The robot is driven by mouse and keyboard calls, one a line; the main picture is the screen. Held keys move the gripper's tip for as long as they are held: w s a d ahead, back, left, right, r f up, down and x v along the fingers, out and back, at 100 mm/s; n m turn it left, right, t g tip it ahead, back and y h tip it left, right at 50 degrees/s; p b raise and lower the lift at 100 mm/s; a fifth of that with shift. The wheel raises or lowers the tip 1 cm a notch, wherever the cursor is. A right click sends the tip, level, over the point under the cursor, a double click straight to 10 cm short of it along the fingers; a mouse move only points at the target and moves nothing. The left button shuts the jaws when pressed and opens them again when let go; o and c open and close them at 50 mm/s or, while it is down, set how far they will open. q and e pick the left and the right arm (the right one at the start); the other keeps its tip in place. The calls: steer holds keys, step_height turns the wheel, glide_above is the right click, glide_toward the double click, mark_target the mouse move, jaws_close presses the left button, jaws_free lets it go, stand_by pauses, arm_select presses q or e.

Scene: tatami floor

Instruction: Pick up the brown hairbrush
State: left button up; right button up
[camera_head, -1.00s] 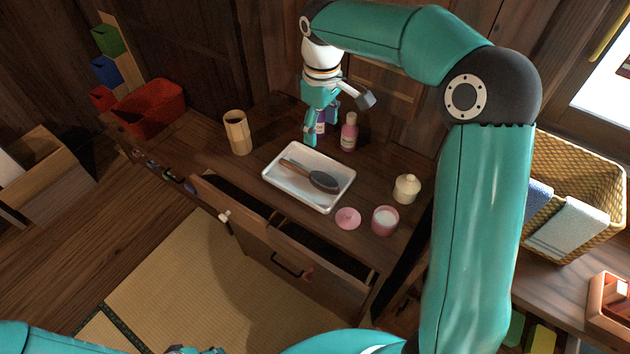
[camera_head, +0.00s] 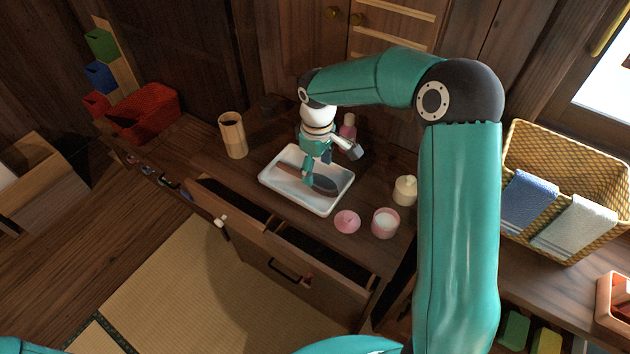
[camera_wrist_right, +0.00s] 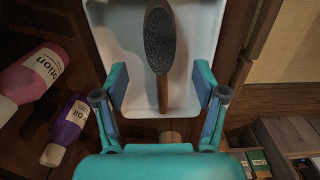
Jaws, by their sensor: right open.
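The brown hairbrush (camera_head: 323,186) lies in a white tray (camera_head: 306,209) on the dresser top, its dark bristle pad toward the right. My right gripper (camera_head: 316,172) is open and over the tray, in front of part of the brush in the head view. In the right wrist view the hairbrush (camera_wrist_right: 161,50) shows with its brown handle pointing down between the two open fingers (camera_wrist_right: 161,103), which stand apart on either side. I cannot tell how far the fingertips are above the brush. My left gripper is out of the picture.
A pink candle jar (camera_head: 385,223), a pink lid (camera_head: 347,221) and a cream jar (camera_head: 405,190) stand right of the tray. A wooden cup (camera_head: 232,135) is at its left. An open drawer (camera_head: 290,260) juts out in front.

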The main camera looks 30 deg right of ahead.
mark_target(316, 177)
step_height(316, 177, down, 5)
steer(key=shift+w+r, duration=0.1)
steer(key=shift+r, duration=0.05)
steer(key=c, duration=1.2)
